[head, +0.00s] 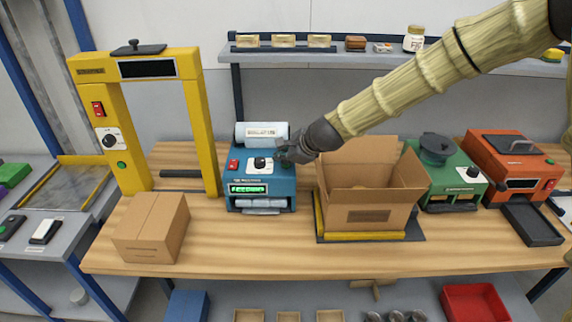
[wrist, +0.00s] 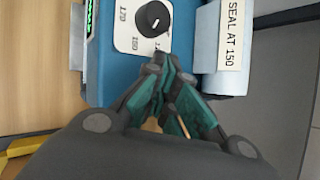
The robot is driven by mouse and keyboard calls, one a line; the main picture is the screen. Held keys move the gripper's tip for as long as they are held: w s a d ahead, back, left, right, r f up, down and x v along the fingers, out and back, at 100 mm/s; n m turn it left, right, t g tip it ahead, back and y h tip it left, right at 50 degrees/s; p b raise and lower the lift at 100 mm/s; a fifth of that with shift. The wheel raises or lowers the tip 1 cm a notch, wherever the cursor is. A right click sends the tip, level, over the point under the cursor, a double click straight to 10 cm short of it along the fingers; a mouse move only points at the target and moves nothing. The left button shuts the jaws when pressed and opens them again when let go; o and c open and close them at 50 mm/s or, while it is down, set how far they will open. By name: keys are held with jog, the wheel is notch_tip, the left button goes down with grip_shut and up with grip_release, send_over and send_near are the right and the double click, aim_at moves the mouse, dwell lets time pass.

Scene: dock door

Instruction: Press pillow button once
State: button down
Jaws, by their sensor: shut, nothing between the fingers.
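The blue machine (head: 262,205) stands on the wooden bench, with a lit green display (head: 247,189), a red switch (head: 233,165) and a dial (head: 261,163). A white roll (head: 262,133) sits at its back. Pillow-like packs (head: 260,203) show at its front slot. My gripper (head: 284,158) is shut and empty over the right part of the machine's top. In the wrist view my fingertips (wrist: 165,66) point at the blue top beside the dial (wrist: 153,17). No button shows clearly; the fingers cover that spot. I cannot tell whether they touch the surface.
An open cardboard box (head: 370,195) stands close right of the blue machine. A yellow frame (head: 205,120) and a closed carton (head: 152,228) are at left. Green (head: 450,180) and orange (head: 510,170) machines stand at right. The front bench strip is clear.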

aim_at(284, 166)
jog(key=shift+r+p, duration=0.6)
jog(key=shift+r, duration=0.15)
jog(key=shift+r+p, duration=2)
jog(key=shift+r, duration=0.5)
